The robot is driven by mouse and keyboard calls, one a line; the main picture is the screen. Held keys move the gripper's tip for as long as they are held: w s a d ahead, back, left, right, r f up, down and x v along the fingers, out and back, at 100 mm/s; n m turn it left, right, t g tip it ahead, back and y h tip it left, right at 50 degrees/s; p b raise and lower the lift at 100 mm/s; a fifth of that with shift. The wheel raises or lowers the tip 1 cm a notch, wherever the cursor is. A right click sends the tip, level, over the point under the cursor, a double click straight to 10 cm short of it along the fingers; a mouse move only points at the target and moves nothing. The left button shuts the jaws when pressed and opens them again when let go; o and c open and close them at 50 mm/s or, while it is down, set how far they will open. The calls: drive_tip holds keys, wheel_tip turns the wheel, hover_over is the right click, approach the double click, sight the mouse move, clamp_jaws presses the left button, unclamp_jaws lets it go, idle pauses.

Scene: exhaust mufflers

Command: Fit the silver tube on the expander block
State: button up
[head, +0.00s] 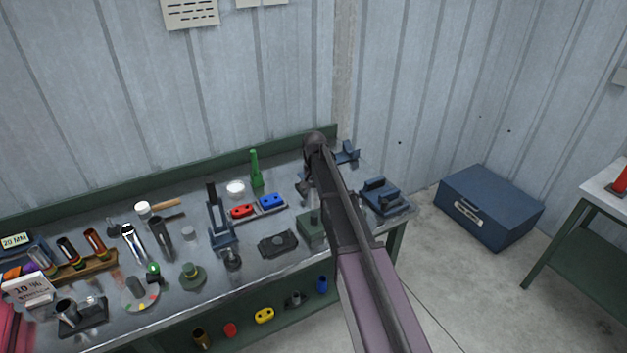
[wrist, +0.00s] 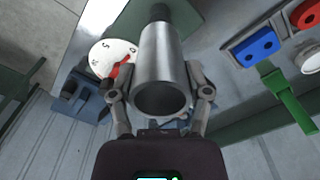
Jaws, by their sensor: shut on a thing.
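The silver tube (wrist: 165,52) is in the wrist view, its open, hollow end facing the camera. My gripper (wrist: 160,84) is shut on it, with one finger on each side. A dark round post (wrist: 159,12) shows just beyond the tube's far end, in front of a green block (wrist: 195,18), which looks like the expander block. I cannot tell whether tube and post touch. In the head view the green block (head: 311,224) stands on the bench left of my arm, which hides the held tube and most of my gripper.
A white dial with a red pointer (wrist: 112,57) lies close to the tube. A blue vise (head: 382,196) stands right of my arm. A blue box (head: 490,208) is on the floor.

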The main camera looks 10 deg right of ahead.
drive_tip(key=shift+r+p, duration=0.75)
drive_tip(key=shift+r, duration=0.45)
drive_tip(key=shift+f, duration=0.25)
drive_tip(key=b, duration=0.7)
hover_over(314, 214)
drive_tip(key=shift+f, duration=3.05)
drive_tip(key=shift+f+b, duration=2.3)
drive_tip(key=shift+f, duration=0.2)
drive_tip(key=o, duration=1.1)
drive_tip(key=shift+s, duration=0.1)
drive_tip(key=shift+r, duration=0.2)
